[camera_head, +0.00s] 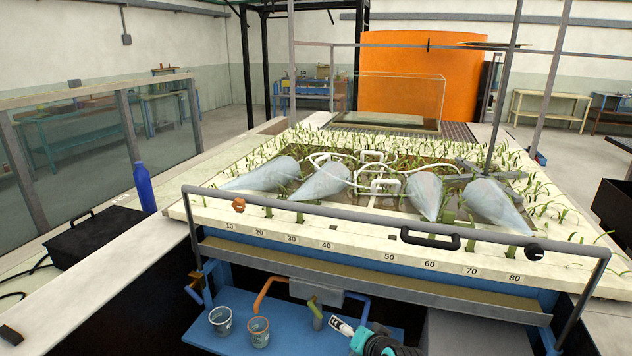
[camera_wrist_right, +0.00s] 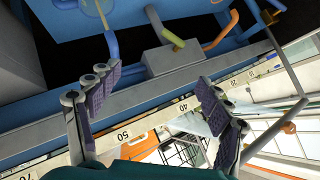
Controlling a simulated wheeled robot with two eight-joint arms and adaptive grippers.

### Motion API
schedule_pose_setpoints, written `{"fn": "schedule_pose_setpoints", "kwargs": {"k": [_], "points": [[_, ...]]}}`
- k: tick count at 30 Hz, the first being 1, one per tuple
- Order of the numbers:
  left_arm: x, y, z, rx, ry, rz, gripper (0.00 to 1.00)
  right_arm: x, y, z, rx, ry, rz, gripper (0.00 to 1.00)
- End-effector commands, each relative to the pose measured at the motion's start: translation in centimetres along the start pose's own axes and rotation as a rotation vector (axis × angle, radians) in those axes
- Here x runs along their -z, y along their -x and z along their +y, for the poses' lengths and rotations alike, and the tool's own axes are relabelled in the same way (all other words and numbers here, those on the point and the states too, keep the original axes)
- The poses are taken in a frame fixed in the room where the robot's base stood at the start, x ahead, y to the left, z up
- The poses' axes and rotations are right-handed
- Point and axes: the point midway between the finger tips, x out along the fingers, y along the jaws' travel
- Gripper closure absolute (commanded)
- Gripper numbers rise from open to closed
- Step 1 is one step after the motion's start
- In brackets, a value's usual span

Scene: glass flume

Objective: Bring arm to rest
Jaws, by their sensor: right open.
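My right gripper (camera_wrist_right: 157,88) is open in the right wrist view, its jointed fingers with purple pads spread apart and nothing between them. It is in front of the flume's grey front edge with its number scale, which appears upside down there. In the head view, a white, teal and black part of my arm (camera_head: 372,342) shows at the bottom, over the blue shelf (camera_head: 180,318). The rest of this arm is cut off by the frame. My left gripper is not in view.
The grey rail (camera_head: 350,226) runs across the flume front above the shelf. Two cups (camera_head: 221,320) (camera_head: 258,331) stand left of my arm. A grey box (camera_head: 316,290) with coloured pipes is behind it. A blue bottle (camera_head: 144,187) and a black case (camera_head: 98,237) stand at left.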

Motion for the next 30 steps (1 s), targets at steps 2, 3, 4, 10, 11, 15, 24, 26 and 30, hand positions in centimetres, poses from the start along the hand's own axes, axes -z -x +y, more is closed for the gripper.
{"fn": "schedule_pose_setpoints", "kwargs": {"k": [2, 3, 4, 10, 11, 15, 24, 26, 30], "points": [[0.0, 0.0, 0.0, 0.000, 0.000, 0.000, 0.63, -0.4, 3.2, 0.8, -0.044, 0.071, -0.022, 0.22], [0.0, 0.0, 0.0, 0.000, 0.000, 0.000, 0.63, -0.7, 4.6, 1.3, -0.068, 0.110, -0.036, 0.22], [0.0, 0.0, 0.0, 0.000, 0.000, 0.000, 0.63, -1.0, 5.8, 1.8, -0.084, 0.137, -0.046, 0.22], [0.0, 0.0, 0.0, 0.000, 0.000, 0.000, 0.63, -3.7, 12.8, 5.1, -0.198, 0.317, -0.123, 0.22], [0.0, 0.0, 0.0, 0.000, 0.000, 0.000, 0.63, -4.1, 13.7, 5.6, -0.214, 0.340, -0.134, 0.22], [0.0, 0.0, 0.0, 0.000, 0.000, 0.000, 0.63, -6.2, 17.2, 7.9, -0.275, 0.435, -0.185, 0.22], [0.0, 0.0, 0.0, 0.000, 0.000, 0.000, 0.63, -8.0, 19.8, 9.9, -0.325, 0.510, -0.230, 0.22], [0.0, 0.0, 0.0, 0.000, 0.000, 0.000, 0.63, -8.0, 19.8, 9.9, -0.325, 0.510, -0.230, 0.22], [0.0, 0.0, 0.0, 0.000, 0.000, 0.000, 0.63, -8.0, 19.8, 9.9, -0.324, 0.509, -0.229, 0.22]]}}
